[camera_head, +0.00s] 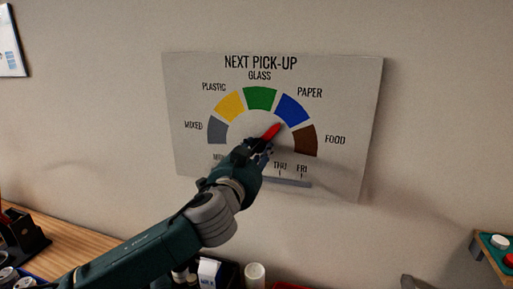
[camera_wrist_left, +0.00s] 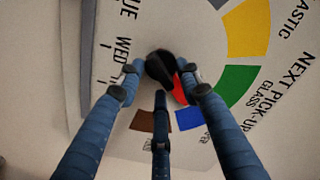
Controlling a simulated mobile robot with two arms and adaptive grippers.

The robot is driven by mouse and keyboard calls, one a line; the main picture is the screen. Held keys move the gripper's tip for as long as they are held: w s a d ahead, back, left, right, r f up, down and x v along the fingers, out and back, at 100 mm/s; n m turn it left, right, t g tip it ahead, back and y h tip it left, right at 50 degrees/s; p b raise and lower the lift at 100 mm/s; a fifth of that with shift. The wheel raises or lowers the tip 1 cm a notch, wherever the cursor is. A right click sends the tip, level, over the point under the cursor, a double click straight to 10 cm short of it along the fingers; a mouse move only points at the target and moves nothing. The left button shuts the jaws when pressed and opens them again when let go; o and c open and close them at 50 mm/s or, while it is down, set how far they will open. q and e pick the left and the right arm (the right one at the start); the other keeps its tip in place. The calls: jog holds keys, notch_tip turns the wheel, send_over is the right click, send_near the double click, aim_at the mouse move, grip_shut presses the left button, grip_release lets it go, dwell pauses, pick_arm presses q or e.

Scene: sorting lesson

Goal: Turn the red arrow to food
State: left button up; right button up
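A grey "NEXT PICK-UP" board (camera_head: 345,90) hangs on the wall with a coloured half-ring dial. The red arrow (camera_head: 272,131) points up and right, towards the blue PAPER sector (camera_head: 292,109). The brown FOOD sector (camera_head: 305,141) lies to its right and lower. My left gripper (camera_head: 260,149) is at the dial's centre and hides the arrow's base. In the left wrist view, its fingers (camera_wrist_left: 163,84) stand apart around the black hub (camera_wrist_left: 159,65) and the red arrow (camera_wrist_left: 179,89). The right finger overlaps the arrow; whether they grip it is unclear. My right gripper is not in view.
Below the hand, the board has weekday marks and a grey slot or bar (camera_head: 290,182). A wooden surface (camera_head: 50,243) is at lower left. A white cylinder (camera_head: 255,274) and carton (camera_head: 209,272) stand below. A green-topped tray (camera_head: 497,254) is at right.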

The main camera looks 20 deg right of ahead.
pick_arm(q)
jog(key=shift+w, duration=0.1)
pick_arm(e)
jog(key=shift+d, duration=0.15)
pick_arm(q)
grip_shut()
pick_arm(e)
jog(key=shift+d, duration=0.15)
pick_arm(q)
jog(key=shift+f+m+p, duration=0.15)
jog(key=shift+m+p, duration=0.2)
jog(key=shift+m, duration=1.5)
jog(key=shift+f+m+p, duration=0.15)
jog(key=shift+m+p, duration=0.15)
jog(key=shift+m, duration=1.55)
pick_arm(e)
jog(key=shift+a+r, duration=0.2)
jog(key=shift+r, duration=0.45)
